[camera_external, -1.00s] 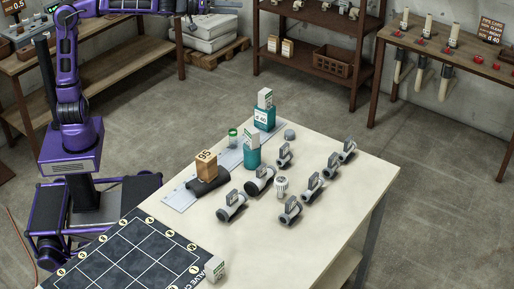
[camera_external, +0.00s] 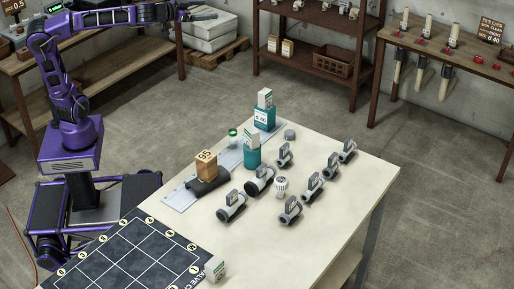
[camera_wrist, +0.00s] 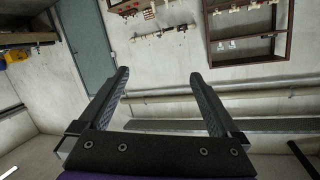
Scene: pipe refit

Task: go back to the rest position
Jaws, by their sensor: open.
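My gripper (camera_external: 204,16) is at the end of my purple arm, at the upper left of the external view, high above the floor and well away from the cream table. In the wrist view, my gripper (camera_wrist: 160,95) shows two dark fingers spread wide apart with nothing between them. Beyond the fingers are the pale wall, a grey door and a shelf in the distance. The arm is bent at the elbow, with the forearm roughly level and pointing right.
The cream table (camera_external: 340,200) carries several grey pipe fittings, teal containers, a wooden block (camera_external: 206,166) on a dark holder and a dark grid mat (camera_external: 125,255). A workbench (camera_external: 90,75) stands behind my arm. A brown shelf (camera_external: 310,70) stands at the back. Air around the gripper looks clear.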

